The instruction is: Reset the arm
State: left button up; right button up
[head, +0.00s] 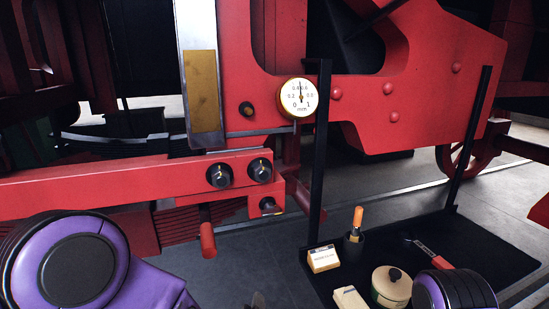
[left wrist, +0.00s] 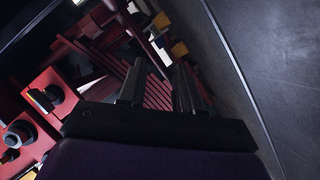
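My left gripper (left wrist: 160,86) shows in the left wrist view. Its two dark fingers stand apart, with red slats visible through the empty gap between them. In the head view the purple joint of my left arm fills the lower left corner, and the left gripper itself is not clearly visible there. A purple and black joint of my right arm shows at the bottom right of the head view. My right gripper is not visible in either view.
A red locomotive frame (head: 400,110) with a dial gauge (head: 298,98) and a red bar (head: 110,183) with dark bolts stands ahead. A black tray (head: 480,250) at right holds an orange-handled tool (head: 358,217), a lidded pot (head: 391,287), a red-handled tool (head: 433,255) and small boxes.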

pick_arm(q)
jog(key=s+a+f+m+g+y, duration=0.1)
jog(key=s+a+f+g, duration=0.2)
jog(key=s+a+f, duration=0.4)
jog(key=s+a+f+m+g, duration=0.25)
jog(key=s+a+f, duration=0.35)
jog(key=f, duration=0.4)
jog(key=s+a+f+g+y, duration=0.1)
jog(key=s+a+f+g, duration=0.1)
jog(key=s+a, duration=0.4)
jog(key=s+a+f+g+y, duration=0.1)
jog(key=s+a+f+g, duration=0.2)
jog(key=s, duration=0.7)
jog(key=a+f, duration=0.2)
jog(key=a, duration=0.1)
jog(key=shift+s+a+n+g+y, duration=0.15)
jog(key=shift+s+n+g+y, duration=0.1)
jog(key=shift+n+g+y, duration=0.1)
